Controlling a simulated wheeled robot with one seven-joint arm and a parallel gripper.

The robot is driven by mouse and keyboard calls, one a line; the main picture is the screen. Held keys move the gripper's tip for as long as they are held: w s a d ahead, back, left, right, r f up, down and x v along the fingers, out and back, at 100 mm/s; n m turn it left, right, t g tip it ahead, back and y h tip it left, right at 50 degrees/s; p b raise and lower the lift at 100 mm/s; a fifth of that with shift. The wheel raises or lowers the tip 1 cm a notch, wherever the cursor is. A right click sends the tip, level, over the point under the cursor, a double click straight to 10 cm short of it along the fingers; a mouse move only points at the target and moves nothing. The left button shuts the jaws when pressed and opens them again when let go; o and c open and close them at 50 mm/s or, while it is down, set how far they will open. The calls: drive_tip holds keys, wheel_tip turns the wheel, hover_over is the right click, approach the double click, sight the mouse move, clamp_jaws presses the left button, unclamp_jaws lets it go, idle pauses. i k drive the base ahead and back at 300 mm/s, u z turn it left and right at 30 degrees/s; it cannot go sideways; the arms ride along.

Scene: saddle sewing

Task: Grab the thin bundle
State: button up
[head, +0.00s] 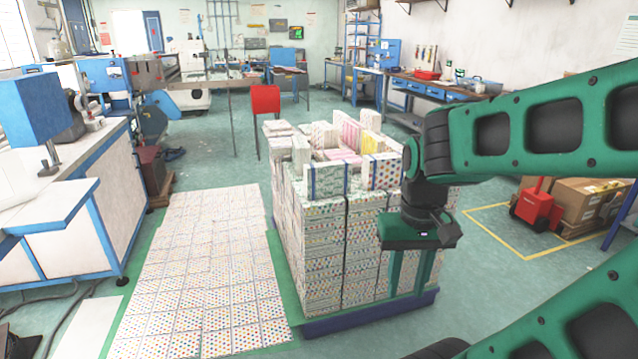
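A tall stack of printed, patterned paper bundles (318,255) stands on a blue pallet (345,325) in the middle. On its top, a bundle with dark blue straps (327,181) stands upright at the front left. Another strapped bundle (382,171) stands at the front right, beside my arm. More bundles, some pink and yellow, lie or stand behind them. I cannot tell which one is the thin bundle. My gripper (411,280) points down in front of the stack's right side, below its top. Its two green fingers are apart, with nothing seen between them.
Printed sheets (200,275) cover the floor left of the stack. A white and blue machine (75,200) stands at the left. Cardboard boxes (590,200) and a red pallet jack (538,208) are at the right. Green floor between is free.

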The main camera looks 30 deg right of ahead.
sight(333, 178)
drive_tip(key=i, duration=1.5)
drive_tip(key=z, duration=0.05)
